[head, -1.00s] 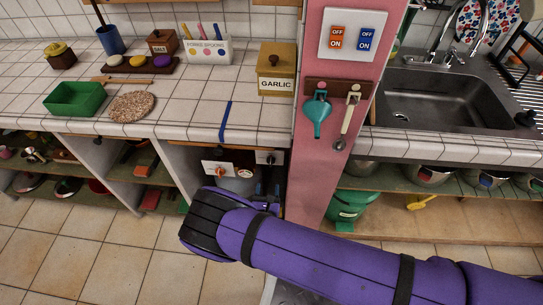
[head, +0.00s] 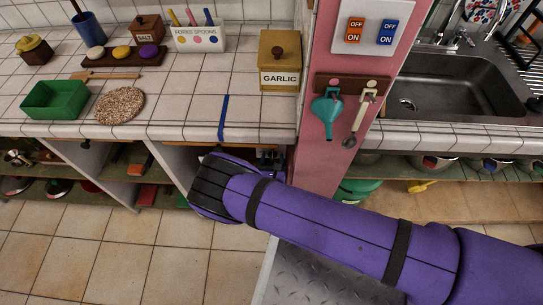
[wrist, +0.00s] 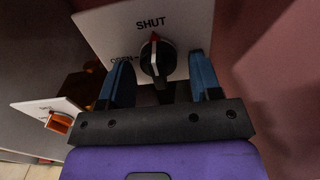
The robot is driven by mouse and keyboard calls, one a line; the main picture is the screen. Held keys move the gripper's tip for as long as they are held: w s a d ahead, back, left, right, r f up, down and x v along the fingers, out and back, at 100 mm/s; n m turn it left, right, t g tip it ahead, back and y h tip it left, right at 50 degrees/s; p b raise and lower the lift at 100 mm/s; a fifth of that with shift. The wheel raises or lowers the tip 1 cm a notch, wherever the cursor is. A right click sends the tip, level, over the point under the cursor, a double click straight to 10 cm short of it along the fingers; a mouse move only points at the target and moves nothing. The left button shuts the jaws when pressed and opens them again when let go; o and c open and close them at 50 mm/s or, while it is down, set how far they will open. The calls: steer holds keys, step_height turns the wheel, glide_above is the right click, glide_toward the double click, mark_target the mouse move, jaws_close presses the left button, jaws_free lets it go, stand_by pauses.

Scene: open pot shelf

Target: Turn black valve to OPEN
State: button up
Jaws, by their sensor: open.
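In the wrist view the black valve (wrist: 157,60) is a round knob on a white plate (wrist: 108,28). Its red pointer tip points up at the word SHUT; the word OPEN is printed to the left. My gripper (wrist: 164,66) is open, with one blue finger on each side of the knob. The knob sits between the fingers, and I cannot tell whether either finger touches it. In the head view the valve is hidden behind my arm and the gripper is mostly covered, inside the compartment under the counter.
An orange valve (wrist: 59,122) on another white plate is at the left in the wrist view. A dark red wall (wrist: 270,80) stands close on the right. In the head view a pink pillar (head: 325,150) borders the compartment, beneath the tiled counter (head: 180,115).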

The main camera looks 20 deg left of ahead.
steer(key=c, duration=0.8)
steer(key=shift+c, duration=0.2)
steer(key=n, duration=0.3)
steer(key=shift+d+n, duration=0.15)
steer(key=shift+n, duration=0.15)
steer(key=n, duration=1)
steer(key=shift+d+r, duration=0.2)
steer(key=shift+r+n, duration=0.15)
steer(key=shift+n, duration=1.95)
